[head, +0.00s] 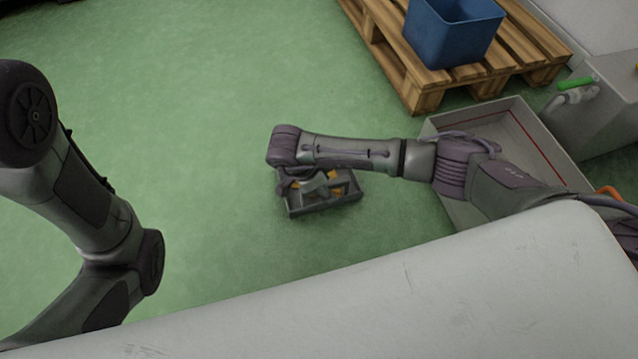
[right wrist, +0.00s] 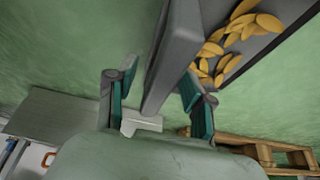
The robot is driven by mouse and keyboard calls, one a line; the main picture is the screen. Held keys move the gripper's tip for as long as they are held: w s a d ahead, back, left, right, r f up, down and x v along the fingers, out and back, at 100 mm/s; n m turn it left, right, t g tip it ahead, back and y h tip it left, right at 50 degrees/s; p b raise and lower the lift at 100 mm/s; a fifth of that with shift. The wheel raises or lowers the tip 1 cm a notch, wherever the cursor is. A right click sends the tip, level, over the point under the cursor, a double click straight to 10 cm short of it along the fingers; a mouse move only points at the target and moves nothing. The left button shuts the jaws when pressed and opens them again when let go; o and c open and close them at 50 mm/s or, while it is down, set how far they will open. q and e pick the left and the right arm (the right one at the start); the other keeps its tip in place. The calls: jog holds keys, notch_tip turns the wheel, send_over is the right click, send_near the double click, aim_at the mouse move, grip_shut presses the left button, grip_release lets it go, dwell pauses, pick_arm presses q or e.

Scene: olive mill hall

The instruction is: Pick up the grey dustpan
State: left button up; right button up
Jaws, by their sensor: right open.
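The grey dustpan (head: 325,208) lies on the green floor in the middle of the head view, with yellow leaf-like pieces in it. My right gripper (head: 297,183) is over its left part and hides some of it. In the right wrist view the right gripper (right wrist: 159,78) is open, one finger on each side of a grey upright part of the dustpan (right wrist: 178,45). Gaps show beside this part, so it is not clamped. Whether it is a wall or the handle, I cannot tell. My left arm shows, but its gripper is out of view.
A wooden pallet (head: 430,98) with a blue bin (head: 452,38) stands at the back right. A shallow grey tray (head: 515,112) lies under my right arm, beside a grey box (head: 605,100). The green floor left of the dustpan is clear.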

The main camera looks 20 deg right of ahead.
jog(key=shift+f, duration=0.25)
dwell(0.4)
grip_shut()
